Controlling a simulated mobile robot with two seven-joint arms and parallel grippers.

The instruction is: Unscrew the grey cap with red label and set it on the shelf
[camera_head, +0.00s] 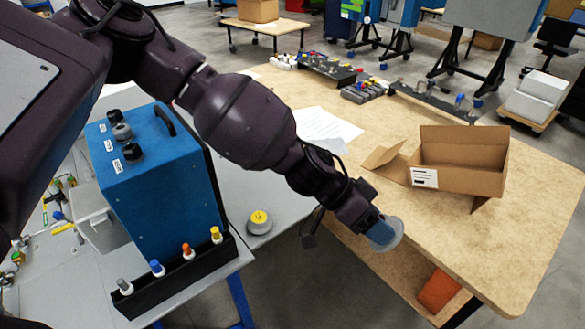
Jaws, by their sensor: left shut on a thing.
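My left gripper (369,216) reaches in from the upper left and points down and right. It is shut on a round, pale grey-blue thing (386,238), held in the air over the gap between the two tables. I cannot tell if this is the cap; no red label shows on it. A round grey cap with a yellow label (260,219) lies on the grey table, right of the blue analyser box (160,190). My right gripper is out of view.
A black rack (180,285) with small colour-capped bottles stands along the box's front. The wooden table (450,245) holds an open cardboard box (460,168), papers (322,127) and several small parts at the back. Its near part is clear.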

